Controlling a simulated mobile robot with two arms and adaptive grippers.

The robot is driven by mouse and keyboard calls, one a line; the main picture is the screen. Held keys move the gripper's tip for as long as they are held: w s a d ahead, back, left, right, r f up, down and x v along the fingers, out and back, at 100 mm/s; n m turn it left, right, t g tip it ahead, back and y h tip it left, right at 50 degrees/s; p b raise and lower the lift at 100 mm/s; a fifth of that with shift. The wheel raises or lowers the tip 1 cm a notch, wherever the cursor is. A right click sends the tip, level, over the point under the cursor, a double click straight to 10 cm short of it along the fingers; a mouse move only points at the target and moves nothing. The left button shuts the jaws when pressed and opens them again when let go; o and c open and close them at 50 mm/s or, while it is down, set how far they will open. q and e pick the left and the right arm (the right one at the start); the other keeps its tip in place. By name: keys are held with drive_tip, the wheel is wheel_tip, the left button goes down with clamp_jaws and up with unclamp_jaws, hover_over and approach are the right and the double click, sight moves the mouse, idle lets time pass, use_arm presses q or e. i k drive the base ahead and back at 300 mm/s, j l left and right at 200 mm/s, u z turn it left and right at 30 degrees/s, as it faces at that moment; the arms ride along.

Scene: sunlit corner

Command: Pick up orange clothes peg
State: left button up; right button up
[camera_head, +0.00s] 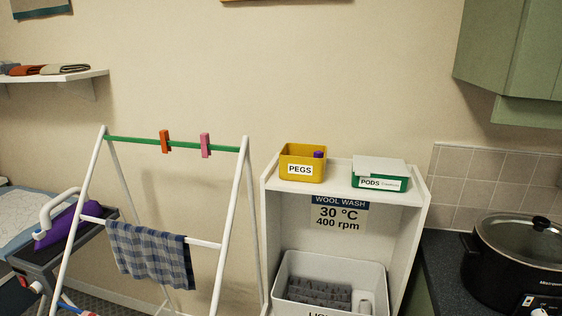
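The orange clothes peg (165,141) is clipped upright on the green top bar (130,140) of the white drying rack (232,220). A pink peg (205,145) sits on the same bar, a little to its right. The space around the orange peg is clear, with the plain wall behind it. Neither of my grippers is in view.
A checked cloth (150,254) hangs on the rack's lower bar. An ironing board (60,255) with a purple iron (65,222) stands at left. A white shelf unit (412,220) at right holds a yellow PEGS box (284,163), a lidded PODS box (380,167) and a white bin (285,278).

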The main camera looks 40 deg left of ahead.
sight(164, 135)
drive_tip(key=k+u, duration=0.2)
drive_tip(key=u, duration=1.75)
